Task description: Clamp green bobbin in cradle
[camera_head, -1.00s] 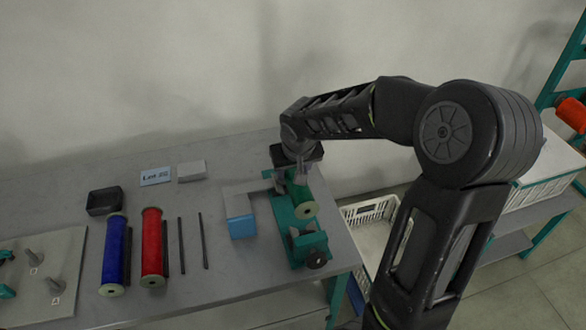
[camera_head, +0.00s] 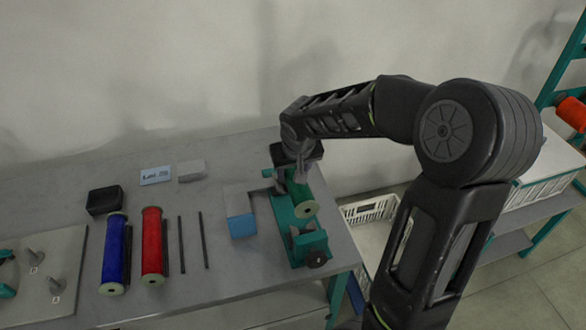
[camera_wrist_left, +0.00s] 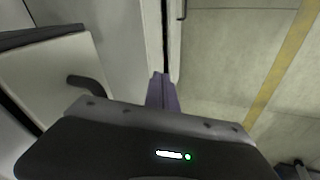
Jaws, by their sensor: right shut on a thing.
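The green bobbin (camera_head: 300,191) lies lengthwise in the teal cradle (camera_head: 281,210) at the right end of the table, its pale end flange facing the front. My right gripper (camera_head: 301,178) reaches down from above and is shut on the rear part of the bobbin. Its fingers hide that part, and I cannot tell whether the bobbin is fully seated. A teal block with a dark knob (camera_head: 316,258) stands at the cradle's front end, apart from the flange. My left gripper (camera_wrist_left: 162,92) shows only in the left wrist view, its fingers together and empty above the floor.
Further left lie two dark rods (camera_head: 181,244), a red bobbin (camera_head: 152,245) and a blue bobbin (camera_head: 114,250). A white crate (camera_head: 370,212) is beyond the table's right edge.

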